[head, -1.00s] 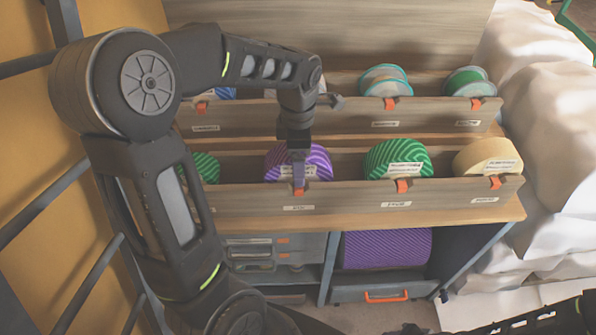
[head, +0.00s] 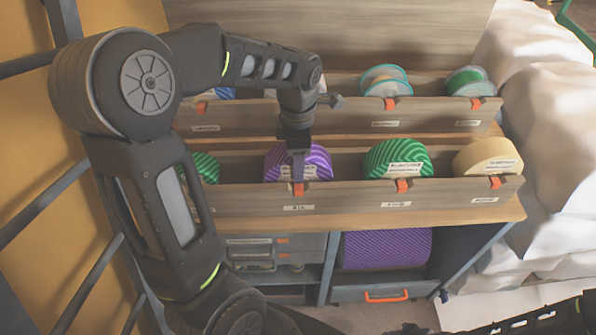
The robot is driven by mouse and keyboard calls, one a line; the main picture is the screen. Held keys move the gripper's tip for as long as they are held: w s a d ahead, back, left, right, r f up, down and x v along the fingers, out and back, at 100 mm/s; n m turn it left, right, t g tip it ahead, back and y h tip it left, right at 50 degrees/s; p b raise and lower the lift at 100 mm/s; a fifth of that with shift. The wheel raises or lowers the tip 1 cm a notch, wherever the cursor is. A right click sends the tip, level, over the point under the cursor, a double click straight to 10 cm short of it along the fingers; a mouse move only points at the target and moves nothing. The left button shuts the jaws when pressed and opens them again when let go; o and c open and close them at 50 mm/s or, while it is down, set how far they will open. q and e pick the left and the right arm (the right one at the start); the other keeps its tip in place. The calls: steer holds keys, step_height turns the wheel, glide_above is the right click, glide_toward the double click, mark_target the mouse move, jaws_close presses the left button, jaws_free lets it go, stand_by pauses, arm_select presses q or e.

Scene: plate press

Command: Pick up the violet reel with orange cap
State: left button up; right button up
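A violet-and-white striped reel (head: 319,161) with a white label sits in the lower front trough, left of centre. An orange clip (head: 298,189) is on the trough lip in front of it; I cannot make out an orange cap on the reel itself. My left gripper (head: 297,172) points down over this reel, its fingers in front of the reel's middle and hiding part of it. The fingers overlap in this view, so I cannot tell their gap or whether they grip. Part of my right arm (head: 540,318) shows at the bottom right; its gripper is not clearly visible.
A green striped reel (head: 398,158) and a cream reel (head: 487,157) share the trough to the right; another green reel (head: 205,167) is left. An upper trough (head: 430,112) holds more reels. A large violet roll (head: 385,248) lies below, above a drawer with an orange handle (head: 386,297).

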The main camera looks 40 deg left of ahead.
arm_select(q)
steer(key=shift+r, duration=0.15)
jaws_close()
steer(key=shift+w+r, duration=0.1)
steer(key=shift+r, duration=0.25)
step_height(320, 180, up, 12)
steer(key=shift+f+b, duration=0.25)
steer(key=shift+b, duration=0.15)
steer(key=shift+r+p, duration=2.1)
steer(key=shift+r, duration=0.75)
steer(key=shift+f, duration=0.1)
